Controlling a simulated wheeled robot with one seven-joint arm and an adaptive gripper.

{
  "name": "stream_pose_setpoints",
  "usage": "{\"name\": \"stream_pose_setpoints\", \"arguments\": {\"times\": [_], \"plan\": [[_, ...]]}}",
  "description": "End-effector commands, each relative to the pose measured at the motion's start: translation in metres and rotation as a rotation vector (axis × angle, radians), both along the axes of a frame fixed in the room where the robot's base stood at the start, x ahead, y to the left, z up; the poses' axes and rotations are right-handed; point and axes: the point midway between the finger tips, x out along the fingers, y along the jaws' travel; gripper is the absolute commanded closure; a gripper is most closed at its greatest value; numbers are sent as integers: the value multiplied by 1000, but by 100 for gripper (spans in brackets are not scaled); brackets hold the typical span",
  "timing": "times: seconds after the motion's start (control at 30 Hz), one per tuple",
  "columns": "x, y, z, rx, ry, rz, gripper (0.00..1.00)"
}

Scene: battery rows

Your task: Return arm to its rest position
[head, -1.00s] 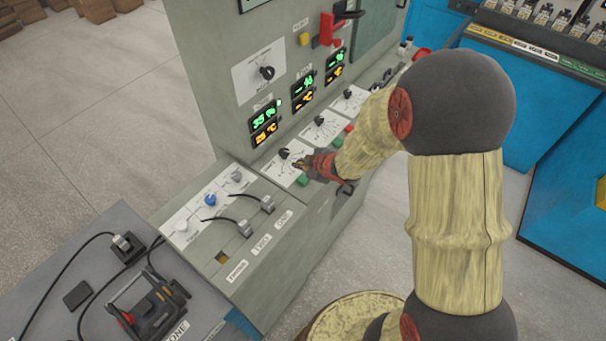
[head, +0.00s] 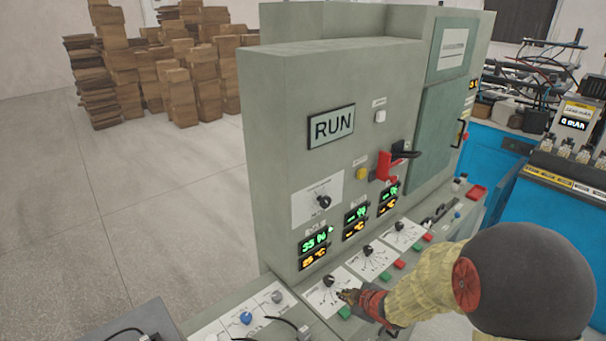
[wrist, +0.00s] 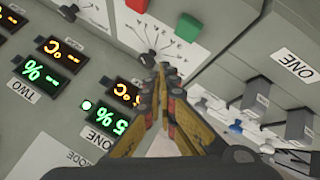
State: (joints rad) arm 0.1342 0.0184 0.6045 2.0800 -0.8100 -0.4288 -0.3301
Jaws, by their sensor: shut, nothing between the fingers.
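My gripper (head: 346,296) is in front of the lower panel of the grey-green control cabinet (head: 275,150). Its fingers are together and hold nothing. The fingertips are just beside a black rotary knob (head: 328,281) on a white dial plate; whether they touch it I cannot tell. In the wrist view the closed fingertips (wrist: 168,76) point at the dial plate, near the knob (wrist: 148,60). My arm is stretched out from the lower right of the head view.
A RUN display (head: 332,127) and a red handle (head: 385,166) are on the cabinet's upright face. Green and red buttons (head: 384,251) line the sloped panel near my gripper. A blue bench (head: 555,225) stands at right. Cardboard stacks (head: 180,90) are far back; the floor at left is clear.

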Motion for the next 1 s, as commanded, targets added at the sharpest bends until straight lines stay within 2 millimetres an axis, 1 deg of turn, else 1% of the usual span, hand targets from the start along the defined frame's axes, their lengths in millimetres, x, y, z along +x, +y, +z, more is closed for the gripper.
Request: {"name": "stream_pose_setpoints", "arguments": {"times": [0.07,0.13,0.17,0.2,0.23,0.27,0.3,0.37,0.4,0.47,0.5,0.57,0.6,0.7,0.8,0.9,1.0], "plan": [[-6,-9,-8,-11,42,-36,100],[-20,-24,-23,-24,115,-110,100],[-31,-32,-31,-30,160,-155,100],[-46,-44,-39,-40,222,-222,100],[-57,-53,-41,-45,265,-280,100],[-68,-63,-39,-49,302,-341,100],[-83,-73,-31,-52,345,-423,100],[-106,-85,-14,-48,402,-542,100],[-123,-89,0,-39,434,-619,100],[-149,-90,25,-13,478,-728,100],[-166,-88,42,9,502,-792,100],[-190,-82,66,49,533,-870,100],[-205,-76,82,79,550,-913,100],[-239,-58,117,159,576,-985,100],[-267,-39,150,243,575,-1014,100],[-285,-22,179,321,540,-1004,100],[-291,-12,206,383,465,-972,100]]}}
